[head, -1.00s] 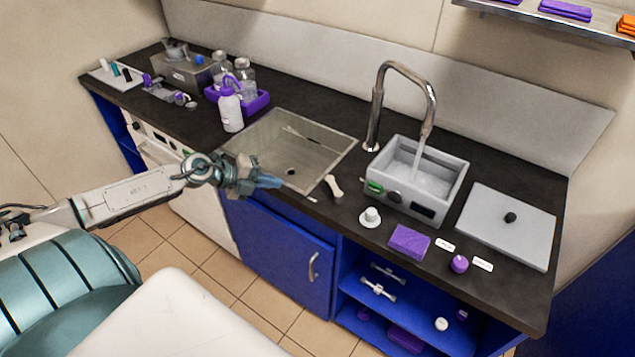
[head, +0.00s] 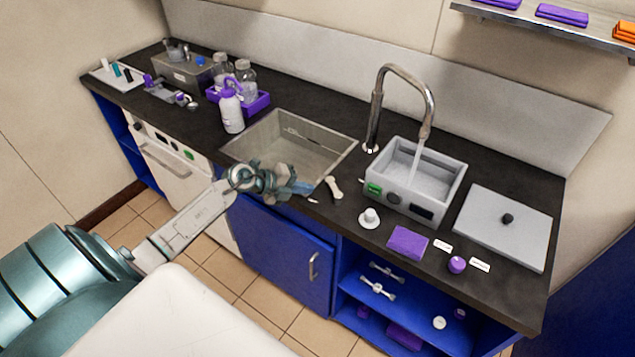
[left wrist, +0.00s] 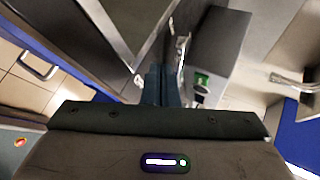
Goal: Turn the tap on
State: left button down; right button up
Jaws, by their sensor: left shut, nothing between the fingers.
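The chrome gooseneck tap (head: 408,77) stands behind the grey water bath (head: 452,192). A clear stream (head: 416,160) runs from its spout into the bath. A small pale lever-like piece (head: 333,187) stands on the counter between the sink (head: 245,150) and the bath. My left gripper (head: 308,188) is shut and empty over the front right edge of the sink, just left of the pale piece and apart from it as far as I can tell. In the left wrist view its closed fingers (left wrist: 162,84) point towards the counter beside the bath (left wrist: 215,45). My right gripper is not in view.
A white stopper-like piece (head: 369,218), a purple block (head: 408,242) and a grey lid (head: 505,226) lie right of the gripper. Bottles in a purple tray (head: 258,104) stand at the back left. A blue cabinet (head: 280,250) is below the counter.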

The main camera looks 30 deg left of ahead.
aim_at(317, 193)
pick_arm(q)
jog(key=shift+w+d+r+p, duration=0.2)
jog(key=shift+w+d+p, duration=0.3)
jog(key=shift+w+d, duration=0.4)
jog(key=shift+w+d+f, duration=0.2)
jog(key=shift+w+d, duration=0.1)
jog(key=shift+w, duration=0.45)
